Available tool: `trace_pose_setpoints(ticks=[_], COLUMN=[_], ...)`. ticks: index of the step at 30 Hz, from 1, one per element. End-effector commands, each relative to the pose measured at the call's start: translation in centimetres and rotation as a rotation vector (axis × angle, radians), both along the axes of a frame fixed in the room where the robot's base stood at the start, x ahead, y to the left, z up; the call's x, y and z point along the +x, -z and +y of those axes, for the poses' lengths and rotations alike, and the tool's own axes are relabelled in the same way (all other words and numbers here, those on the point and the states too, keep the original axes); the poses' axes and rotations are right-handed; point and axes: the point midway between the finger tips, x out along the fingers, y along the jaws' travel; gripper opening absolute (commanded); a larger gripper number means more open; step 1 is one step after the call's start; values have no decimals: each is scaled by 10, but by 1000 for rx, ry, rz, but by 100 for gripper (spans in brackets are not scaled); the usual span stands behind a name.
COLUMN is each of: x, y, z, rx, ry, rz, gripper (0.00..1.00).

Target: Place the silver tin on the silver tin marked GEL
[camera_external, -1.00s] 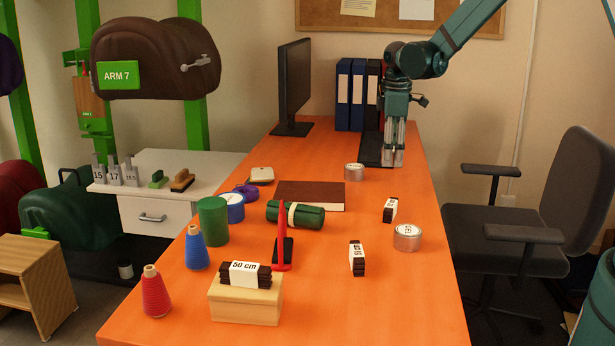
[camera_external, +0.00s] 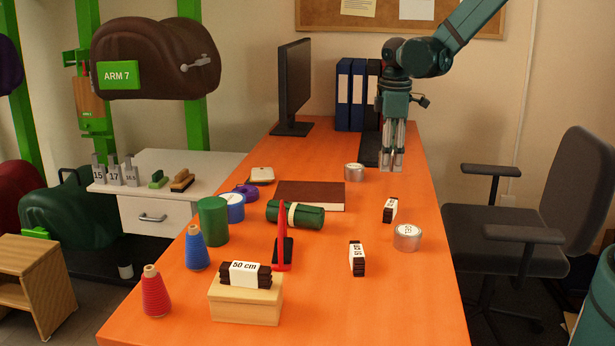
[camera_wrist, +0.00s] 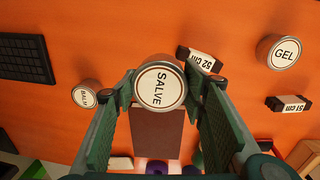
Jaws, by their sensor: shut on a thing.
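My gripper (camera_external: 391,163) is over the far right part of the orange table, pointing down. In the wrist view, its fingers are shut on a silver tin marked SALVE (camera_wrist: 159,85), label facing the camera. This tin is hard to make out between the fingers in the external view. The silver tin marked GEL (camera_wrist: 280,52) stands upright on the table, apart from the gripper, at the upper right of the wrist view. In the external view this tin (camera_external: 407,237) is nearer the camera, close to the right table edge.
Another silver tin, marked BALM (camera_wrist: 84,95), stands left of the held tin in the wrist view. Dark labelled bundles (camera_external: 390,210) (camera_external: 357,258) lie near the GEL tin.

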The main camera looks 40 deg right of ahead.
Motion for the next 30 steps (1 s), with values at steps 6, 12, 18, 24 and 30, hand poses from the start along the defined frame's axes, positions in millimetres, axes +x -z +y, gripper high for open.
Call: trace_pose_setpoints(ticks=[6,12,18,24,30], x=[-55,-107,-156,-188,-199], y=[-14,-23,-29,-32,-32], z=[50,87,114,128,132], rx=[1,2,2,3,2], ry=[-26,-46,-64,-74,-78], rz=[1,2,3,3,3], gripper=[27,27,27,27,27])
